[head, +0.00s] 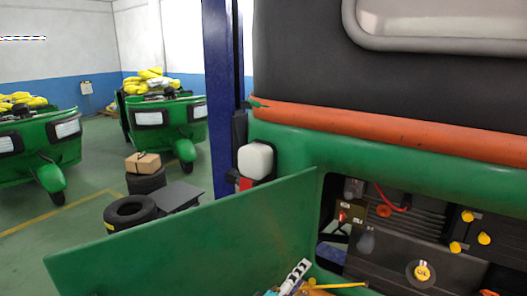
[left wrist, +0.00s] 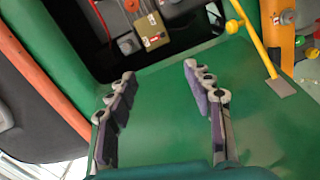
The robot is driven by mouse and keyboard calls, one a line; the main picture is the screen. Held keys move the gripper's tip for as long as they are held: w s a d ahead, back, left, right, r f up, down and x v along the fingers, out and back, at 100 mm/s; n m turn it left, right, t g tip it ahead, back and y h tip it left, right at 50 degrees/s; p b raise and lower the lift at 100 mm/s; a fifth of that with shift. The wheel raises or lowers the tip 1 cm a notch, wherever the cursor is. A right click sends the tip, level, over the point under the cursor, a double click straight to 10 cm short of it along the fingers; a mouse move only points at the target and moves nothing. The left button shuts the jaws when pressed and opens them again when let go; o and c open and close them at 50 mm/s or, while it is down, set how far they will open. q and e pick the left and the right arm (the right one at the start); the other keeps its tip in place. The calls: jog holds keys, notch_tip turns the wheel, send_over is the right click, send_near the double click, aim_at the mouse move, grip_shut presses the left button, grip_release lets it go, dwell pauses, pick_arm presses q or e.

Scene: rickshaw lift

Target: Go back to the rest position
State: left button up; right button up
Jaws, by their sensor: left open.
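My left gripper (left wrist: 159,76) is open and empty in the left wrist view. Its two grey fingers with purple pads are apart over a green panel (left wrist: 165,110). In the head view only a small light-and-dark part of this gripper (head: 297,273) shows, at the bottom edge, by the folded-down green panel (head: 190,240) of the rickshaw. The open engine bay (head: 400,235) of the rickshaw is to the right of it. My right gripper is not seen.
A yellow tool (left wrist: 252,40) and an orange piece (left wrist: 284,35) lie beside the panel. A blue post (head: 220,100) stands left of the rickshaw. Tyres (head: 130,212), a cardboard box (head: 143,163) and two green vehicles (head: 165,118) stand behind. Floor is free at the left.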

pick_arm(q)
jog(key=s+a+f+m+g+y, duration=0.3)
jog(key=s+a, duration=0.4)
jog(key=a, duration=0.6)
jog(key=s+a+f+m+g+y, duration=0.3)
jog(key=s+a+f+m+y, duration=0.2)
jog(key=a, duration=0.8)
jog(key=s+f+y, duration=0.2)
jog(key=s+f, duration=0.1)
jog(key=shift+s+a+g, duration=0.25)
jog(key=shift+g, duration=0.05)
